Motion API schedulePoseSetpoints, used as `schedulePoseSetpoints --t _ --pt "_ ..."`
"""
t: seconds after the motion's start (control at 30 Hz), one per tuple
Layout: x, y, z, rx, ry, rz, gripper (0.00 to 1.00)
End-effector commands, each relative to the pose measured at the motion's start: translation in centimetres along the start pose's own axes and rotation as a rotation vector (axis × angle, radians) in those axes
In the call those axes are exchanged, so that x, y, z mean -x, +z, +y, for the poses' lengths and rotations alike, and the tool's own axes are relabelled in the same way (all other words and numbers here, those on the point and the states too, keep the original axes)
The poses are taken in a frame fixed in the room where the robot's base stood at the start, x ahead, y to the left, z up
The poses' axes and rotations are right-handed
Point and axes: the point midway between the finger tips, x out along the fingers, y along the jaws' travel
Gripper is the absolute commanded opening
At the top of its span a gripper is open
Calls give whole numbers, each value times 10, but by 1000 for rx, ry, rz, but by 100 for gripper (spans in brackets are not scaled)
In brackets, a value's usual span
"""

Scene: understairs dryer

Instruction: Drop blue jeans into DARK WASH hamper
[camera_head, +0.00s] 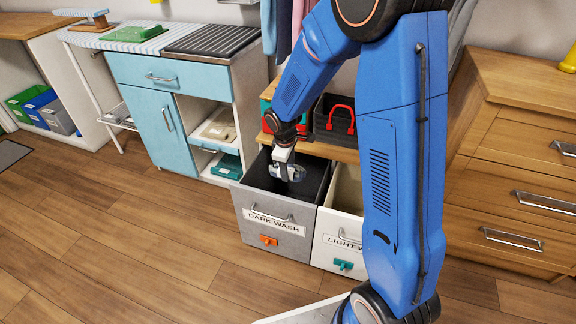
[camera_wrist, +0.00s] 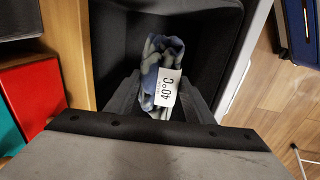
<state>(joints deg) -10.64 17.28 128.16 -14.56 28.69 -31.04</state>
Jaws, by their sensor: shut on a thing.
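The grey DARK WASH hamper (camera_head: 266,214) is pulled open, with a dark inside and an orange tag on its front. My gripper (camera_head: 288,170) points down into the hamper's opening. It is shut on the blue jeans (camera_head: 290,174), a small folded bluish bundle. In the wrist view the jeans (camera_wrist: 158,62) sit between my two fingers (camera_wrist: 160,98), with a white label reading 40°C. The dark inner walls of the hamper (camera_wrist: 205,40) surround them. I cannot tell how far the jeans are above the hamper floor.
The white hamper, its label partly hidden and starting LIGHT (camera_head: 340,240), stands open just right. A dark bin with a red handle (camera_head: 335,118) is on the wooden bench behind. A teal cabinet (camera_head: 160,115) is left; wooden drawers (camera_head: 515,190) are right. The left floor is clear.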

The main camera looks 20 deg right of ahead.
Motion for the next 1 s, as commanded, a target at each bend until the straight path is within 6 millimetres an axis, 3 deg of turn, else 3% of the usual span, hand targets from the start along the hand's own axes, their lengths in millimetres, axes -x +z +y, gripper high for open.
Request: schedulePoseSetpoints --t 0.17,0.2,0.3,0.67,0.83,1.0 --pt "0 0 0 0 0 0 20" --pt "0 0 0 0 0 0 50" --pt "0 0 0 0 0 0 70" --pt "4 0 0 0 0 0 70" --pt "22 0 0 -2 1 2 70" --pt "54 -1 0 0 3 3 70"
